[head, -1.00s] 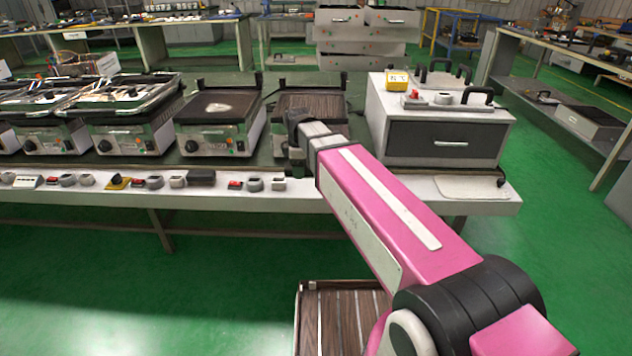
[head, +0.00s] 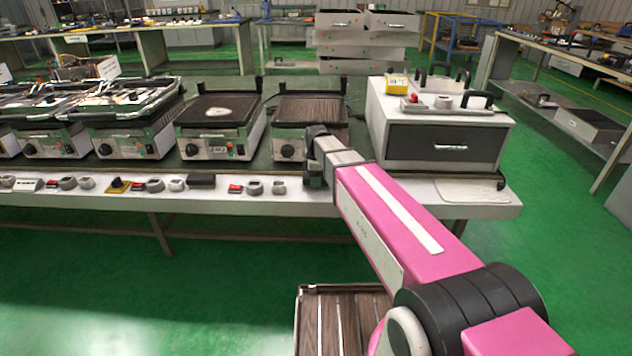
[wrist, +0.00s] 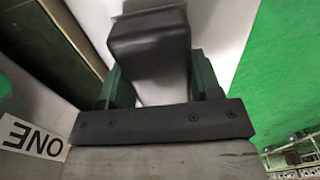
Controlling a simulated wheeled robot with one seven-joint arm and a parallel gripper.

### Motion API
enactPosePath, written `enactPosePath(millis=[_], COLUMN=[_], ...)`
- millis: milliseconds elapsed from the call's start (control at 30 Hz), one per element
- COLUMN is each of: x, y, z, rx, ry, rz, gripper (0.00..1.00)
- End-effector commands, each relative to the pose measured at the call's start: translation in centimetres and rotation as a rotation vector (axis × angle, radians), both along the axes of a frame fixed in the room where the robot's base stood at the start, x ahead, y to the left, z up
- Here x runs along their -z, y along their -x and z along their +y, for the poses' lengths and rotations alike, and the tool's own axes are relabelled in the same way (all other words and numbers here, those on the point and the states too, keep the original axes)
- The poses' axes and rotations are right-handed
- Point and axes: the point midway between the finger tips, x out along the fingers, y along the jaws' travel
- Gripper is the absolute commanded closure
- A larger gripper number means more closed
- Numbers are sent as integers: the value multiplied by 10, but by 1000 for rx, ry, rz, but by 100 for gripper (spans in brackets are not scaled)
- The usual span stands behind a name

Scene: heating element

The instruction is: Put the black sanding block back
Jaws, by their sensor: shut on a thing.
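The black sanding block (wrist: 150,45) is between the two green fingers of my gripper (wrist: 155,78) in the wrist view. My gripper is shut on it, and the block reaches out past the fingers. A pale surface shows behind it; I cannot tell whether they touch. In the head view my gripper (head: 314,178) is at the front edge of the workbench (head: 330,207), in front of the rightmost grill. The arm hides most of the gripper there, and the block is not clearly seen.
Grills (head: 215,128) line the bench. A row of small parts, with a dark block (head: 201,181) among them, lies along the front strip. A grey drawer box (head: 440,125) stands right of my gripper, with a pale flat pad (head: 472,190) in front. Green floor is open before the bench.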

Motion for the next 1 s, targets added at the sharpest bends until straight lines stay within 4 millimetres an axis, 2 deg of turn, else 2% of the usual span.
enactPosePath(millis=[100, 500, 533, 600, 1000], x=[13, 18, 18, 18, 11], y=[0, 0, 0, 0, 0], z=[0, 0, 0, 0, 0], rx=[0, 0, 0, 0, 0], ry=[0, 0, 0, 0, 0], rz=[1, 0, 0, 0, 0], gripper=[68, 68, 35, 16, 16])
